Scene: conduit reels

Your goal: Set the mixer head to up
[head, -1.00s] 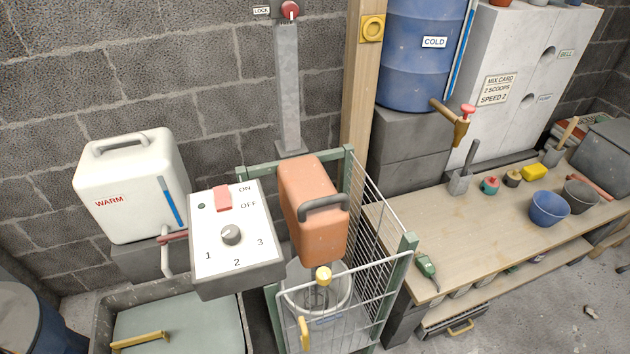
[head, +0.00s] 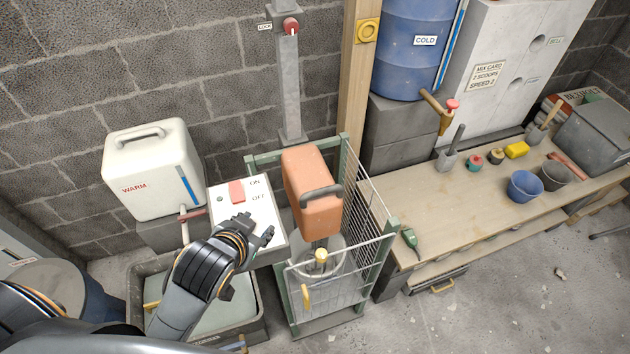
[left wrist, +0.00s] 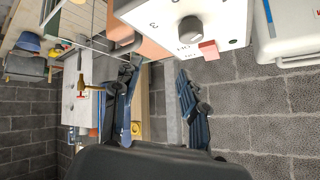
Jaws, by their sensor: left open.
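The orange mixer head (head: 312,188) with a grey handle sits low at the foot of a grey column (head: 288,85). Its yellow-topped beater end (head: 321,256) is over the bucket (head: 336,262) inside the wire guard. A red lock knob (head: 290,26) is at the column's top. My left gripper (head: 262,230) is open and empty, in front of the white control box (head: 258,205), left of the mixer head and apart from it. It hides the box's dial in the head view. In the left wrist view its fingers (left wrist: 159,68) are spread below the box. My right gripper is out of view.
The wire guard (head: 368,215) with green posts encloses the bucket. A white warm-water container (head: 150,170) stands on the left. The wooden workbench (head: 440,205) with small tools is on the right. A grey tub (head: 262,325) lies below my left arm.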

